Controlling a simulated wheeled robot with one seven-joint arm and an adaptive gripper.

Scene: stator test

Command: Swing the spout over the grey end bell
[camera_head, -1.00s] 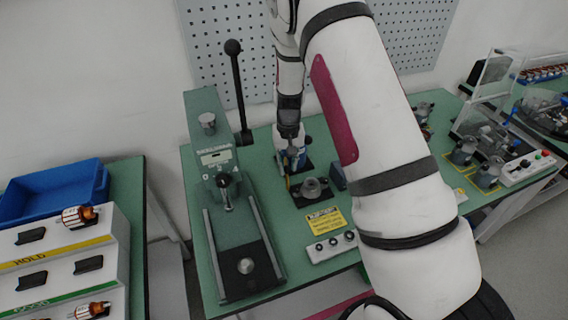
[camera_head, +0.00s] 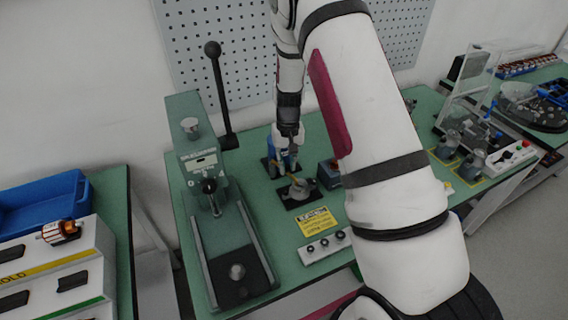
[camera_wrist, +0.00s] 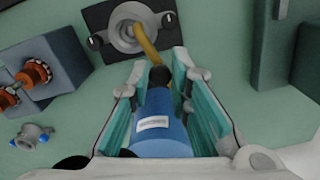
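The grey end bell (camera_wrist: 128,35) sits in a black holder (camera_wrist: 97,20) at the top of the wrist view. Gaps show beside the knob; finger contact lower down cannot be told.
A green press (camera_head: 205,165) with a tall black lever stands left. A grey-blue block with copper-wound parts (camera_wrist: 45,60) lies left of the holder. A yellow label (camera_head: 318,222) and a button box (camera_head: 325,246) are in front.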

